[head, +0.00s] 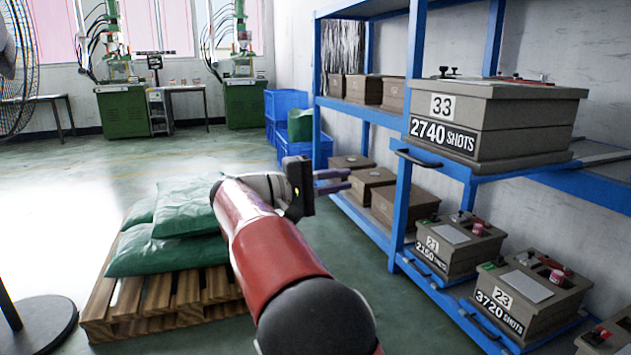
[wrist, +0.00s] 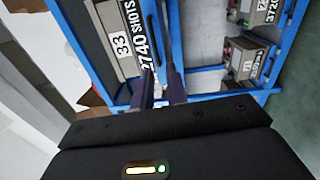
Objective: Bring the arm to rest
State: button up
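My arm (head: 265,245) is red with a dark joint and reaches forward from the bottom of the head view. My gripper (head: 334,181) is at its end, pointing right toward the blue shelf rack. Its two dark fingers stand apart with a gap between them, and nothing is held. In the wrist view the fingers of my gripper (wrist: 160,88) also show apart, with the rack and the box marked 33 behind them. The fingers appear clear of the rack.
The blue rack (head: 402,190) on the right holds several grey-brown mould boxes, including box 33 (head: 490,120). A pallet (head: 160,305) with green sacks (head: 170,240) stands left of my arm. Blue crates (head: 285,105) and green machines (head: 122,110) are farther back. Open floor lies at left.

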jog(key=s+d+f+g+y+p, duration=0.4)
jog(key=s+d+y, duration=0.5)
jog(key=d, duration=0.7)
jog(key=s+a+f+m+t+y+p, duration=0.1)
jog(key=s+f+y, duration=0.3)
jog(key=s, duration=0.8)
jog(key=s+a+f+m+t+y+p, duration=0.1)
jog(key=s+a+f+m+t+y, duration=0.1)
jog(key=s, duration=1)
notch_tip(320, 180, down, 4)
jog(key=shift+a+r+m+t+y, duration=0.1)
jog(key=shift+a+m+t+y, duration=0.2)
jog(key=shift+a+m+y, duration=0.55)
